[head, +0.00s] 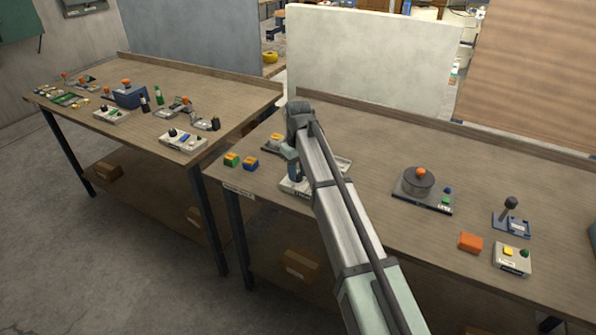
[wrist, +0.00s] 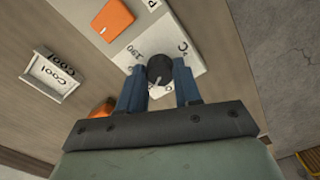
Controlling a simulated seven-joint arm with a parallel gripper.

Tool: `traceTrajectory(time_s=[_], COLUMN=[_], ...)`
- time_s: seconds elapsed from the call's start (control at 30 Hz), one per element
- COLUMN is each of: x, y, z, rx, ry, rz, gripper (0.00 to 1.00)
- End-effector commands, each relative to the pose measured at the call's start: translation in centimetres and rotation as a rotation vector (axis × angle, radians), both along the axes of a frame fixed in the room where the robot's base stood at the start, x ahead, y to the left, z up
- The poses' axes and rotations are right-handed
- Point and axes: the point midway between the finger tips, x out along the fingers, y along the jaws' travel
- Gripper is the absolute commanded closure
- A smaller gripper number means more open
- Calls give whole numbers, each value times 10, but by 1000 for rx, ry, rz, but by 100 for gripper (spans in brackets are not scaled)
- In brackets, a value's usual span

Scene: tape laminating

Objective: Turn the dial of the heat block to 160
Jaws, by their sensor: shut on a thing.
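The heat block is a pale box with printed markings on top, and its edge shows beside my arm in the head view (head: 297,187). In the wrist view its pale top face (wrist: 186,40) carries a round black dial (wrist: 160,70) with a light pointer line. The pointer slants toward the lower left of that view. A printed number stands beside the dial, too small to read surely. My gripper (wrist: 160,88) has its two blue fingers on either side of the dial and is shut on it. In the head view my gripper (head: 294,172) points down onto the block; my arm hides part of it.
An orange block (wrist: 115,18) lies on or beside the heat block. A pale tray marked COOL (wrist: 56,76) and an orange knob (wrist: 103,108) are close by. A round dark device (head: 416,183) stands to the right.

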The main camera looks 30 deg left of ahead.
Motion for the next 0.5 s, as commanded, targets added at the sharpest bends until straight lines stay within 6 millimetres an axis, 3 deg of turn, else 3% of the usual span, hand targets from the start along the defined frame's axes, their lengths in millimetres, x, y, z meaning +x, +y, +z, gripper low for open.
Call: traceTrajectory(time_s=[0.5], x=[0], y=[1], z=[0], rx=[0], ry=[0], rz=[-488], gripper=[97])
